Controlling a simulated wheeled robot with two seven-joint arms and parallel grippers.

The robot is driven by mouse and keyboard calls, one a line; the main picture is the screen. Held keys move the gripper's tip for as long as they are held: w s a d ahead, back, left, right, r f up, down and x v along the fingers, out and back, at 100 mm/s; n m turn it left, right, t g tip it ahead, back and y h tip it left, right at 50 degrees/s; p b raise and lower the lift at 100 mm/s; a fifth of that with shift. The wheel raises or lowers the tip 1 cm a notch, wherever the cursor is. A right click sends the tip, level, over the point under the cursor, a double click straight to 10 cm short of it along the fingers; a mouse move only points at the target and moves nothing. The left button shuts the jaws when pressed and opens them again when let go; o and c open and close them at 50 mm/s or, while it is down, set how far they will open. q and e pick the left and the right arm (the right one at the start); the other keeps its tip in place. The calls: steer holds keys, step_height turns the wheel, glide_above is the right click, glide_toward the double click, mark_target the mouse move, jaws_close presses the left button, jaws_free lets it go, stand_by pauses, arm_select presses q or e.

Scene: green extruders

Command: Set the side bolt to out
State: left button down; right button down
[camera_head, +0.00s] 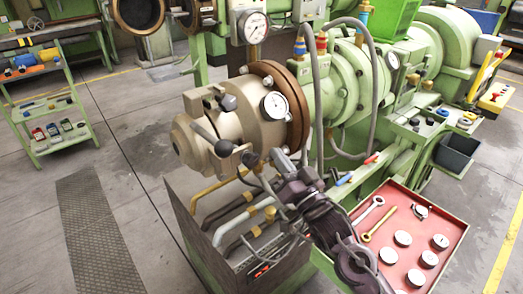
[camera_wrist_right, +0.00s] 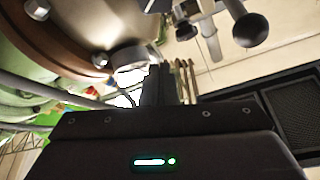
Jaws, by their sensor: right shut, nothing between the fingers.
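The beige extruder head (camera_head: 190,143) carries fittings with dark knobs. I cannot tell which of these is the side bolt. In the right wrist view a dark ball knob (camera_wrist_right: 250,30) and a smaller dark knob (camera_wrist_right: 185,32) hang from metal stems at the upper right. My right gripper (camera_head: 277,156) is just below and right of the head, beneath the round gauge. Its fingers (camera_wrist_right: 160,72) are together, empty and apart from the knobs. My left gripper is not in view.
Pipes (camera_head: 235,217) run below the head. A red tray (camera_head: 440,217) with tools and round parts stands at the right.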

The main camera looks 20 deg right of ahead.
steer(key=p+x, duration=0.2)
steer(key=x, duration=0.4)
steer(key=shift+s+a+f+p, duration=0.1)
steer(key=shift+a+f, duration=0.15)
steer(key=shift+f, duration=0.4)
steer(key=shift+s+a+f+p, duration=0.1)
steer(key=shift+a+f, duration=0.15)
steer(key=shift+f, duration=0.4)
steer(key=shift+s+a+f+p, duration=0.1)
steer(key=shift+a+f, duration=0.15)
steer(key=shift+f, duration=0.4)
